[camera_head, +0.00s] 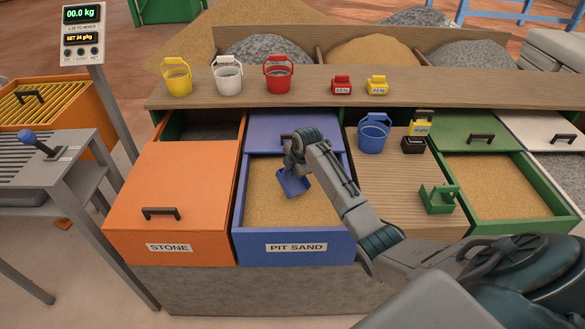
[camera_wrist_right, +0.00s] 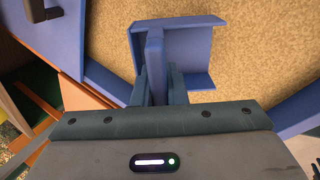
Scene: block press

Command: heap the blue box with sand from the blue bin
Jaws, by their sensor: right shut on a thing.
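My right gripper (camera_head: 291,160) is shut on the handle of the small blue box (camera_head: 293,183), over the open blue bin labelled PIT SAND (camera_head: 293,247). In the right wrist view the blue box (camera_wrist_right: 178,22) stands just beyond the gripper (camera_wrist_right: 158,90), its handle between the fingers. The box looks tilted in the head view. How much sand is in it, and whether it touches the sand, I cannot tell. Pale brown sand (camera_head: 263,205) fills the bin broadly level. My left gripper is not in view.
An orange STONE bin (camera_head: 170,190) stands left of the blue bin. A wooden board (camera_head: 385,185) to the right holds a blue bucket (camera_head: 373,134) and a green box (camera_head: 438,198). Other buckets stand on the back ledge (camera_head: 320,88). A scale display (camera_head: 82,30) stands at left.

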